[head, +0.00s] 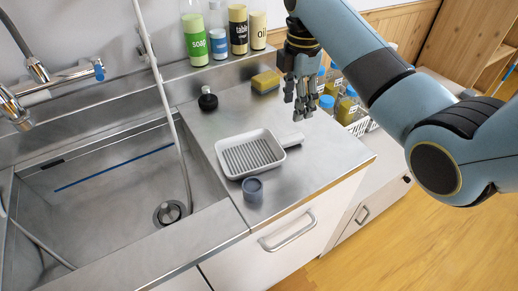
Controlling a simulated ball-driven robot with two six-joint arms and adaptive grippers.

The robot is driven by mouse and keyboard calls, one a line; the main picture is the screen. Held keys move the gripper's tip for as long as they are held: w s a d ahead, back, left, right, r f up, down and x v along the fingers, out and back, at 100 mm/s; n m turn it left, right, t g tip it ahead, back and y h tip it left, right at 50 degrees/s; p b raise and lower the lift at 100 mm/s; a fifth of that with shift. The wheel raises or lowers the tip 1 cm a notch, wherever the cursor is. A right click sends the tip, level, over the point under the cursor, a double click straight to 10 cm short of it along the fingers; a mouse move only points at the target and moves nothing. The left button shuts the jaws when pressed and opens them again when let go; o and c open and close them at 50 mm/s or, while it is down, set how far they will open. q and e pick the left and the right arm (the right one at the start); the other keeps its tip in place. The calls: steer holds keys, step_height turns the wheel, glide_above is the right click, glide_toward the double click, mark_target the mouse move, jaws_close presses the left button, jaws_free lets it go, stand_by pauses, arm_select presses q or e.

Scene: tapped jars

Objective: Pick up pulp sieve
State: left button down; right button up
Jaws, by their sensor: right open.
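A shallow light grey rectangular pan with a ribbed floor, the best match for the pulp sieve (224,153), lies on the steel counter right of the sink. Its short handle points to the right, toward the counter's edge. My right gripper (302,113) comes down from the upper right with its fingers pointing down. It is open and empty, near the handle and apart from it. How high it is above the counter is hard to tell. My left gripper is not in view.
A small dark grey cup (252,190) stands just in front of the pan. A black stoppered item (208,99) and a yellow sponge (266,81) sit behind it. Bottles (195,38) line the back ledge. Capped jars (347,106) stand in a white basket at right. The sink (110,190) is at left.

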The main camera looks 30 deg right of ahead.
mark_target(293, 136)
steer(key=f, duration=1)
steer(key=shift+s+d+f, duration=0.1)
steer(key=shift+s, duration=0.1)
steer(key=shift+c, duration=0.3)
jaws_close()
